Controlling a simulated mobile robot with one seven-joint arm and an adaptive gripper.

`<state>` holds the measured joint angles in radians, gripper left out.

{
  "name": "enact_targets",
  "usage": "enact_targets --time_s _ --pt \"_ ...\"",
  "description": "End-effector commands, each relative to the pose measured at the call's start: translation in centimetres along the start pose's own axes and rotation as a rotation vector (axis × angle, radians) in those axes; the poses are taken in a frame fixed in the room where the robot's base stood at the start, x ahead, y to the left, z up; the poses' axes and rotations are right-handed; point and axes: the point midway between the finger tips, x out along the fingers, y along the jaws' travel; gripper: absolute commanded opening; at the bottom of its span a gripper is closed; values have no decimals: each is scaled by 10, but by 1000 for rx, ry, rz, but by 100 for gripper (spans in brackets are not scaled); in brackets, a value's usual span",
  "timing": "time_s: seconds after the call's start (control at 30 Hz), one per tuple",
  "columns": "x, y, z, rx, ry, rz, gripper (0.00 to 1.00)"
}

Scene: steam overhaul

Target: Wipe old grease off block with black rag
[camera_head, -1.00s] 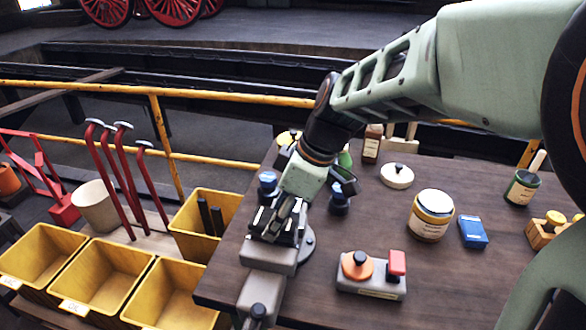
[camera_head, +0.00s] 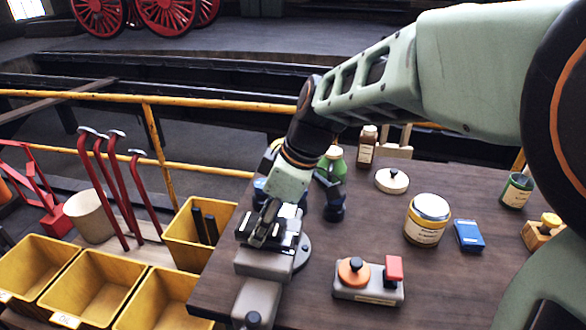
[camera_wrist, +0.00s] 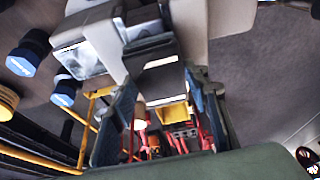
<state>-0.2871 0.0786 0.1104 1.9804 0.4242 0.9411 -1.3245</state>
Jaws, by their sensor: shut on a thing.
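My gripper (camera_head: 262,232) points down over a grey vise (camera_head: 262,262) at the table's left front corner. In the wrist view, its fingers (camera_wrist: 152,68) are shut on a dark, flat piece that looks like the black rag (camera_wrist: 150,50). A shiny grey metal block (camera_wrist: 84,60) lies beside the rag, in the vise jaws. The rag is at or very near the block's top; I cannot tell whether they touch. Any grease on the block is too small or hidden to make out.
An orange-knobbed fixture (camera_head: 368,281), a cream-labelled jar (camera_head: 426,220), a blue box (camera_head: 469,235) and a white-lidded tin (camera_head: 391,180) stand to the right. Yellow bins (camera_head: 102,290) and red-handled tools (camera_head: 122,190) are at left.

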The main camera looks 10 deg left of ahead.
Motion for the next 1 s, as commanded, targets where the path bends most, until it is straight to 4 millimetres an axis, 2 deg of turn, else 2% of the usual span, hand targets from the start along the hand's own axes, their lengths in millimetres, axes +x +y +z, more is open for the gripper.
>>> enact_targets --time_s 0.57,0.77,1.0 --pt "-10 0 31 1 -2 -1 23" --pt "-8 0 25 0 -2 -2 23" --pt "-2 -1 9 -2 -2 -3 23"
